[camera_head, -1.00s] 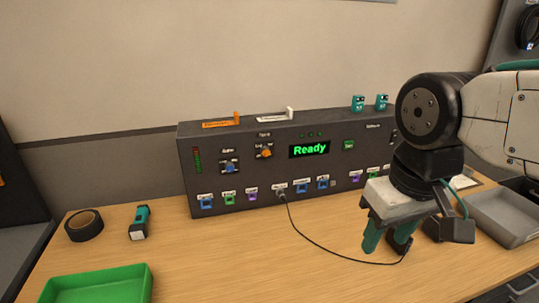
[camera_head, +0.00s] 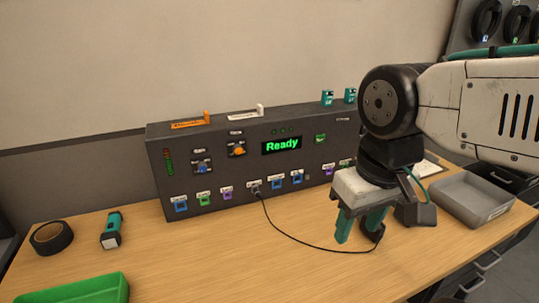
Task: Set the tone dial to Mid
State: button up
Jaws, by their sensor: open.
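The dark grey console (camera_head: 200,135) stands at the back of the wooden table. The tone dial looks to be the orange knob (camera_head: 237,151) on the upper front panel, left of the screen; the small label above it is too blurred to read surely. A blue knob (camera_head: 202,168) sits lower left of it. The green screen (camera_head: 282,145) reads "Ready". My gripper (camera_head: 358,228) points down with its two teal fingers apart, open and empty, in front of the console's right part. It is well right of the orange knob and touches nothing that I can see. My arm hides the console's right end.
A black cable (camera_head: 300,241) runs from a front socket across the table below my gripper. A black tape roll (camera_head: 52,238), a teal flashlight (camera_head: 112,230) and a green tray (camera_head: 85,290) are at left. A grey bin (camera_head: 475,197) is at right. The table's front middle is clear.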

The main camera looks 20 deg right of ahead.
aim_at(237, 149)
jog(key=z, duration=0.05)
jog(key=k, duration=0.5)
jog(key=z, duration=1.7)
jog(key=k, duration=0.9)
jog(key=u, duration=1.75)
jog(key=i, duration=1)
